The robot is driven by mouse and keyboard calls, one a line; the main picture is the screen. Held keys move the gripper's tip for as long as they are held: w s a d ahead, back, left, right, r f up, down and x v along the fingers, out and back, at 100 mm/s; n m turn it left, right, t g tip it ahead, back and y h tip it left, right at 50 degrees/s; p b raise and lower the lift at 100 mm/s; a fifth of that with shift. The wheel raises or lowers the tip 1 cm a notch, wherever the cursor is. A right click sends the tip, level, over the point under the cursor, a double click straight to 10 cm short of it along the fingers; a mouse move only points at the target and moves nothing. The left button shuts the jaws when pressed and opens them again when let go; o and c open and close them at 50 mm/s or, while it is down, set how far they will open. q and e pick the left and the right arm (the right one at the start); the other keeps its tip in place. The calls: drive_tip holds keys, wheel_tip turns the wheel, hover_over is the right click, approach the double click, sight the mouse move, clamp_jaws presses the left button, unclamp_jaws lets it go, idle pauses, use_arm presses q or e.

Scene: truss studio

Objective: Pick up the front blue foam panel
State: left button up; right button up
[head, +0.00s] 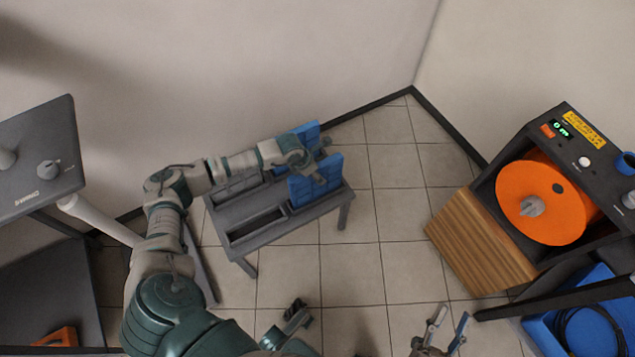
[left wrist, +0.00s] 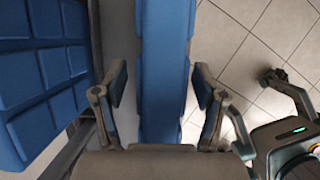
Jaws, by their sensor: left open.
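The front blue foam panel (head: 315,186) stands upright in the slotted grey rack (head: 262,222). A second blue panel (head: 304,133) stands behind it; in the left wrist view it shows at the left (left wrist: 40,85) with a grid of raised squares. My left gripper (head: 321,161) is at the top of the front panel. In the left wrist view its open fingers (left wrist: 160,85) are on either side of that panel's edge (left wrist: 165,60), with gaps visible. My right gripper (head: 446,328) is open and empty at the bottom of the head view, away from the rack.
At the right stands a dark machine with an orange reel (head: 543,203) and a wooden side (head: 480,245). A blue bin (head: 545,335) with cable is below it. A grey stand (head: 45,150) is at the left. Tiled floor (head: 350,272) is clear before the rack.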

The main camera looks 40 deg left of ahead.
use_arm(q)
drive_tip(key=shift+f, duration=0.2)
idle(0.6)
clamp_jaws()
